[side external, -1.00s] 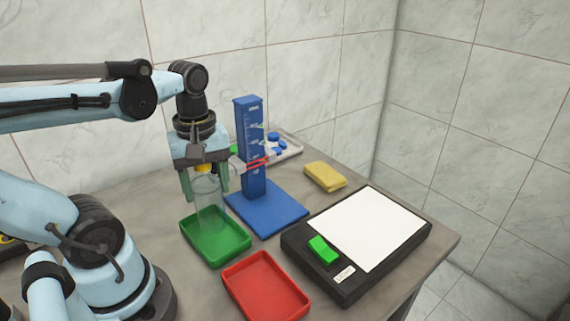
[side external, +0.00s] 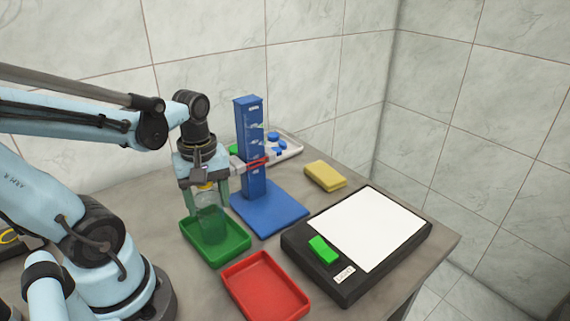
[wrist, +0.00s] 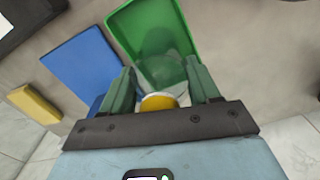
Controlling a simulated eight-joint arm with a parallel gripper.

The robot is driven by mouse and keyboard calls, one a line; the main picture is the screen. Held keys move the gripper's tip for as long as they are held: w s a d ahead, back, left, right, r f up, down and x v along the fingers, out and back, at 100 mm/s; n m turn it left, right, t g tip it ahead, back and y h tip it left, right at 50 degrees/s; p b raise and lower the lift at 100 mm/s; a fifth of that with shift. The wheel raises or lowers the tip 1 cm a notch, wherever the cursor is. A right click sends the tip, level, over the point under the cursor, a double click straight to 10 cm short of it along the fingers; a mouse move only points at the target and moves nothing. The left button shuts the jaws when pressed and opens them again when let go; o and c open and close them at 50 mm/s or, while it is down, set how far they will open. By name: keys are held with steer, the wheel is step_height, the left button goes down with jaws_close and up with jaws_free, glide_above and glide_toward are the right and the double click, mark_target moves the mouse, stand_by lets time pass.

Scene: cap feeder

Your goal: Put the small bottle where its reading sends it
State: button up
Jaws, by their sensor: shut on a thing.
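The small bottle (side external: 210,226) is clear with a yellow cap (wrist: 159,102). It is upright over the green tray (side external: 239,238), its lower end inside the tray's rim; I cannot tell whether it touches the floor. My gripper (side external: 208,204) is shut on the bottle, with one green finger on each side. In the wrist view my gripper (wrist: 161,88) has the bottle (wrist: 165,72) between its fingers, in front of the green tray (wrist: 120,25). A red tray (side external: 265,288) lies empty in front of the green one.
A blue upright stand (side external: 250,140) with printed marks and a red pointer rises right behind my gripper, on a blue base (side external: 275,214). A black box (side external: 300,262) with a white top and green block is to the right. A yellow block (side external: 325,176) and a pale tray of caps (side external: 291,147) are behind.

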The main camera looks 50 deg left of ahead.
steer(key=o, duration=1.4)
steer(key=shift+f, duration=0.15)
step_height(320, 180, up, 12)
steer(key=shift+r, duration=0.2)
steer(key=shift+f, duration=0.1)
steer(key=shift+w+f+m, duration=0.25)
steer(key=shift+m, duration=0.35)
steer(key=w+d+f+m+t, duration=0.2)
steer(key=m, duration=0.2)
steer(key=w+d+f+m+t, duration=0.2)
steer(key=w+d+m, duration=0.1)
steer(key=m, duration=0.2)
steer(key=w+d+f+m+t, duration=0.2)
steer(key=w+m+t, duration=0.1)
steer(key=m, duration=0.2)
steer(key=shift+d, duration=0.25)
